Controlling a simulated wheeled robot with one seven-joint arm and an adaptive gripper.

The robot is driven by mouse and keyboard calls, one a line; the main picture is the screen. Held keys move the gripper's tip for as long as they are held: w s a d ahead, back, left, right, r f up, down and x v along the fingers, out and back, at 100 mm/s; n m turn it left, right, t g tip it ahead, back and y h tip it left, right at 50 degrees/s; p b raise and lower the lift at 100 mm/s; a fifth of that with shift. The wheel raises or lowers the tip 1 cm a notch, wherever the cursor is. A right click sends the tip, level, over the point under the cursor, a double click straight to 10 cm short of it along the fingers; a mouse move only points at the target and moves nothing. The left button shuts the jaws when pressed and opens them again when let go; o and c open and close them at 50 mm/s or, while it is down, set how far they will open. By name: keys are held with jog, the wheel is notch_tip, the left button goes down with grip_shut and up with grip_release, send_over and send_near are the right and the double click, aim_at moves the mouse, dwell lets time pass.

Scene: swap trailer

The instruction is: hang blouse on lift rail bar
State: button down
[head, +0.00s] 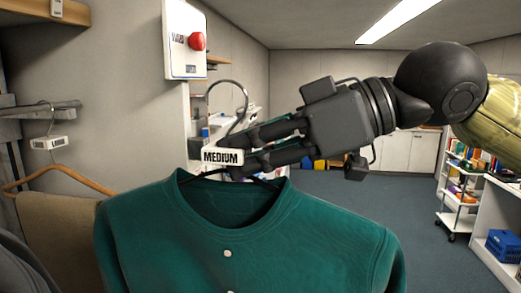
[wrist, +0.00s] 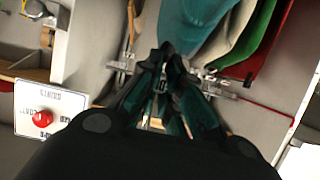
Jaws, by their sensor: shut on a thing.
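The teal blouse (head: 330,245) hangs upright from a hanger in front of me, with two pale buttons down its front. A white tag reading MEDIUM (head: 222,156) sits at the hanger's neck, and the grey hook (head: 240,88) curves up above it. My gripper (head: 240,148) is shut on the hanger near the tag and hook. In the wrist view my gripper (wrist: 165,58) points at a metal bar (wrist: 220,91) with hanging clothes. At the left of the head view, a rail bar (head: 52,107) carries a hook with a white tag. Whether the held hook touches any bar is hidden.
A control box with a red button (head: 197,41) is on the wall above the blouse. A wooden hanger (head: 65,176) with a brown garment hangs at left. Green (wrist: 252,45) and red (wrist: 284,40) garments show in the wrist view. Open floor (head: 380,205) lies at right, beside a shelf cart (head: 458,190).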

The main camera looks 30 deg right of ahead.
jog(key=shift+w+a, duration=2.15)
jog(key=shift+a, duration=0.55)
jog(key=shift+w+a, duration=2.1)
jog(key=shift+a, duration=0.65)
jog(key=shift+w+a, duration=2.15)
jog(key=shift+a, duration=0.55)
jog(key=w+a+f, duration=0.2)
jog(key=w+a, duration=1.1)
jog(key=a, duration=0.4)
jog(key=shift+w+p, duration=0.15)
jog(key=shift+p, duration=0.15)
jog(key=shift+f, duration=0.1)
